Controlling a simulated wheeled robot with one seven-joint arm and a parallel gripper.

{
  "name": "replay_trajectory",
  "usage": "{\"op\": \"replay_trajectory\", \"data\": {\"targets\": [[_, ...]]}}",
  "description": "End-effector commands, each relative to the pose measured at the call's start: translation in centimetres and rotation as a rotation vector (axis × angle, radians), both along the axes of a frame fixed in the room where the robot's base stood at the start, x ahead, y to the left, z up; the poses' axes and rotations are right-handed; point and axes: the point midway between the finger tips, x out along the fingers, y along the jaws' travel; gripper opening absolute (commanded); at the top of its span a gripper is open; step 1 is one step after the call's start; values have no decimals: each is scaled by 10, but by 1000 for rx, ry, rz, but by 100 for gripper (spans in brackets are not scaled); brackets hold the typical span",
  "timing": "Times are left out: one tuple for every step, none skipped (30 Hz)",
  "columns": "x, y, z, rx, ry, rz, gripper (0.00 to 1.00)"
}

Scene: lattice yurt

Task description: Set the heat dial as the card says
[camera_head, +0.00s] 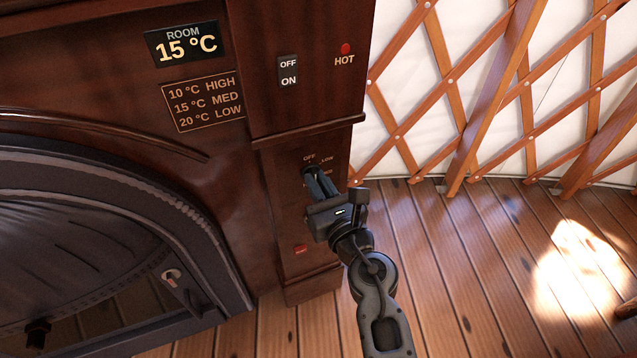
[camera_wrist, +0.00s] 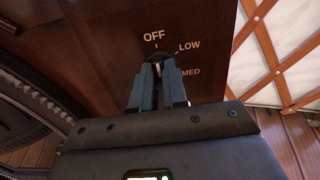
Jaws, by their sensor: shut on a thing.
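The heat dial (camera_wrist: 158,56) is a small dark knob on the wooden panel, mostly hidden behind my fingers. The labels OFF, LOW and MED show around it in the wrist view; its pointer's direction cannot be told. My gripper (camera_wrist: 158,68) is shut on the dial; in the head view, my gripper (camera_head: 312,173) reaches the panel's dial from the lower right. The card (camera_head: 204,102) reads 10 °C HIGH, 15 °C MED, 20 °C LOW. The room display (camera_head: 184,45) above it reads 15 °C.
An OFF/ON switch (camera_head: 288,72) and a red HOT lamp (camera_head: 345,48) are above the dial. A small red part (camera_head: 300,249) is lower on the panel. The dark stove door (camera_head: 90,240) is at left. A wooden lattice wall (camera_head: 490,90) and open plank floor (camera_head: 480,260) are at right.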

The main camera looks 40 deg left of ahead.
Motion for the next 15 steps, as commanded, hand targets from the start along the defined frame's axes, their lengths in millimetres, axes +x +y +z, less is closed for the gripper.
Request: {"op": "replay_trajectory", "data": {"targets": [[0, 0, 0, 3, 5, 0, 0], [0, 0, 0, 6, 10, 0, 0], [0, 0, 1, 11, 18, 0, 0], [0, 0, 1, 16, 26, 0, 0], [0, -1, 1, 21, 34, -1, 0], [1, -1, 1, 29, 47, -1, 0], [1, -1, 1, 36, 59, -1, 0], [1, -1, 2, 45, 73, -1, 0], [1, -1, 2, 56, 93, -1, 0], [1, -1, 2, 67, 111, -1, 0], [1, -1, 2, 78, 129, 0, 0], [1, -1, 2, 94, 155, 0, 0], [1, -1, 2, 107, 176, 0, 0], [1, -1, 2, 120, 198, -1, 0], [2, -1, 2, 139, 229, -1, 0]]}}
